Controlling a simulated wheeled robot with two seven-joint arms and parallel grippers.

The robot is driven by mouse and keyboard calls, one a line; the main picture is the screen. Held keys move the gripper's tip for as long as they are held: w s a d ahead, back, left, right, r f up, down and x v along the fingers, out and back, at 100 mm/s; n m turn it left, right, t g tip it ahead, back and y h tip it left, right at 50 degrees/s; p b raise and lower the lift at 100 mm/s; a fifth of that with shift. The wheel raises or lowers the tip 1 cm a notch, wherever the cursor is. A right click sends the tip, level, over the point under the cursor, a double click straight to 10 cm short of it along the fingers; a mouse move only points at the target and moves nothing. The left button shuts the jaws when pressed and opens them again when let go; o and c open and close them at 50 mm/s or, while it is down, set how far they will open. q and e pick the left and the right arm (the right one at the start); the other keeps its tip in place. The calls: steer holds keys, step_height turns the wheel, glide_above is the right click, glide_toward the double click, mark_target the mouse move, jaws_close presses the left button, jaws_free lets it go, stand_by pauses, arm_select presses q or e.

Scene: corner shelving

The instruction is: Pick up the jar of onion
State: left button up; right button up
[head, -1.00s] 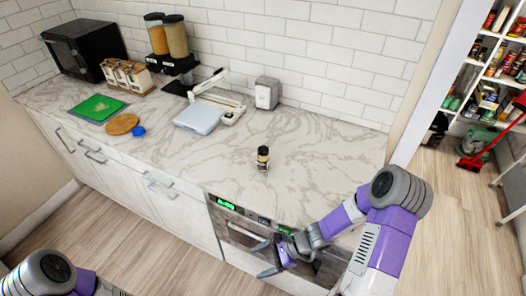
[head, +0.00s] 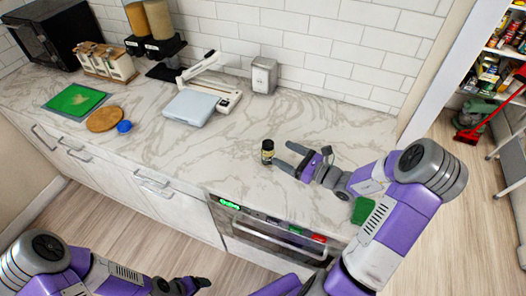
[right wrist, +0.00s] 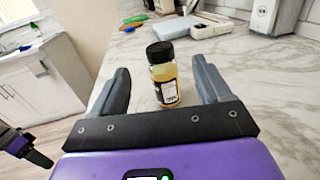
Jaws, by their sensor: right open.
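The jar of onion (head: 267,151) is a small jar with a black lid and yellowish contents. In the right wrist view the jar (right wrist: 163,80) stands between the two spread fingers, with a gap on each side. My left gripper (head: 188,285) is low in front of the cabinets, and its jaws do not show clearly.
The counter around the jar is clear.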

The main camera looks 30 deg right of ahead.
mark_target(264, 149)
steer(key=f, duration=0.1)
steer(key=w+f+b, duration=0.1)
steer(key=f+b, duration=0.1)
steer(key=shift+w+f, duration=0.2)
steer(key=shift+w, duration=0.2)
steer(key=shift+w+a+r, duration=0.1)
steer(key=shift+w+a, duration=0.3)
steer(key=shift+w, duration=0.05)
steer(key=x, duration=0.2)
steer(key=b+x, duration=0.1)
steer(key=x, duration=0.2)
steer(key=shift+w+a, duration=0.1)
steer(key=shift+a, duration=0.35)
steer(key=shift+w+a, duration=0.1)
steer(key=shift+w, duration=0.25)
arm_select(q)
steer(key=f, duration=0.2)
steer(key=w+f, duration=0.1)
steer(key=f, duration=0.1)
steer(key=shift+w+f, duration=0.2)
steer(key=shift+f, duration=0.05)
arm_select(e)
steer(key=shift+r, duration=0.1)
steer(key=shift+c, duration=0.2)
steer(key=c, duration=1.1)
